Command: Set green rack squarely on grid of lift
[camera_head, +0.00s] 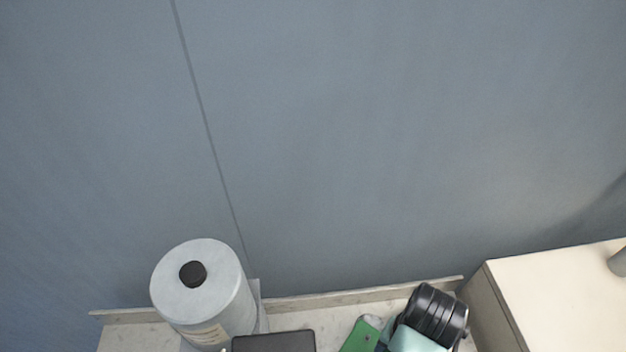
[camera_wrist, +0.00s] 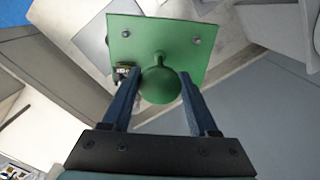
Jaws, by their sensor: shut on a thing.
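The green rack (camera_wrist: 153,35) shows in the wrist view as a flat green plate with two bolt heads and a round green knob. My gripper (camera_wrist: 160,82) has its two blue fingers closed on either side of that knob. In the head view only a small green part of the rack (camera_head: 360,336) shows at the bottom edge, beside my arm. The underside of the rack is hidden. I cannot pick out the grid of the lift for certain in either view.
A light grey cylinder (camera_head: 205,290) with a black knob stands at the lower left. A dark flat-topped block (camera_head: 273,342) is between it and the rack. A cream cabinet (camera_head: 570,300) stands at the right. A low ledge (camera_head: 345,299) runs along the bench's back.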

